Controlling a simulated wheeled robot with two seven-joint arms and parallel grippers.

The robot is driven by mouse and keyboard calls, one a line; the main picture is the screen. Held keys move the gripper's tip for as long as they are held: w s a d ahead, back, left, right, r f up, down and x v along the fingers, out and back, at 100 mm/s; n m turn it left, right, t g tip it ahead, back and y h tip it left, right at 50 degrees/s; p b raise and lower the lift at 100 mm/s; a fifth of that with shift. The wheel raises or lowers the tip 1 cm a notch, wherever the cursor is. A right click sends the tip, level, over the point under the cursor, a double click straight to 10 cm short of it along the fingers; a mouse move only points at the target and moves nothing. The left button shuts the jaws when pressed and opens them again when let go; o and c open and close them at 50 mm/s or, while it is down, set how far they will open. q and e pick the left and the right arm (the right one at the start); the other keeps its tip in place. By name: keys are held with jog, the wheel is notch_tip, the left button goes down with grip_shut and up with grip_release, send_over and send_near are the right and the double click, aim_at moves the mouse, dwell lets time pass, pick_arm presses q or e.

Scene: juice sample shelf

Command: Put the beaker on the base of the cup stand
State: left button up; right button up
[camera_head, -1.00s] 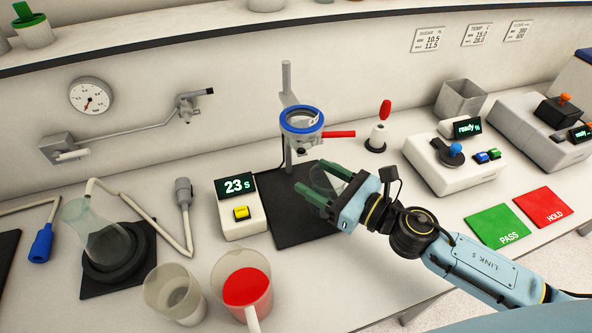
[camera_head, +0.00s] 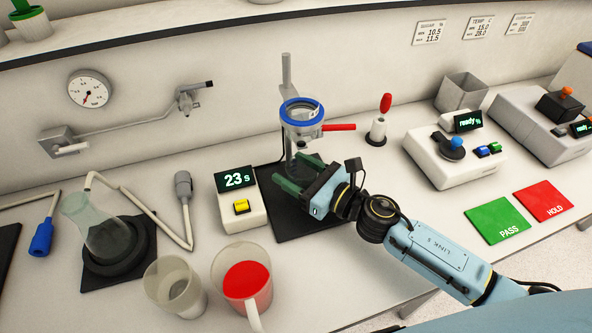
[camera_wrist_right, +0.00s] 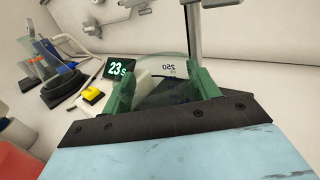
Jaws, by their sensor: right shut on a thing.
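The clear glass beaker (camera_head: 303,166) is between the green fingers of my right gripper (camera_head: 288,172), which is shut on it. In the right wrist view the beaker (camera_wrist_right: 165,68) spans the gap between the fingers and shows a "250" mark. The cup stand has a flat black base (camera_head: 290,224), a grey post (camera_head: 287,75) and a blue-rimmed ring (camera_head: 302,112) with a red handle. The gripper and beaker are over the back part of the base, below the ring and near the post. I cannot tell whether the beaker touches the base. My left gripper is not in view.
A timer (camera_head: 238,196) reading 23 s stands left of the base. A red-filled jug (camera_head: 240,296) and an empty cup (camera_head: 175,287) stand at the front left. A red-topped holder (camera_head: 378,128) stands right of the stand. Green PASS and red HOLD pads lie at right.

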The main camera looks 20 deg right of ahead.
jog(key=shift+f, duration=0.2)
jog(key=o, duration=1)
jog(key=shift+r, duration=0.15)
jog(key=shift+r, duration=0.15)
jog(key=b+v, duration=0.2)
jog(key=v, duration=0.9)
jog(key=shift+a+b, duration=0.1)
jog(key=shift+b, duration=0.25)
jog(key=shift+s+d, duration=0.35)
jog(key=shift+s, duration=0.1)
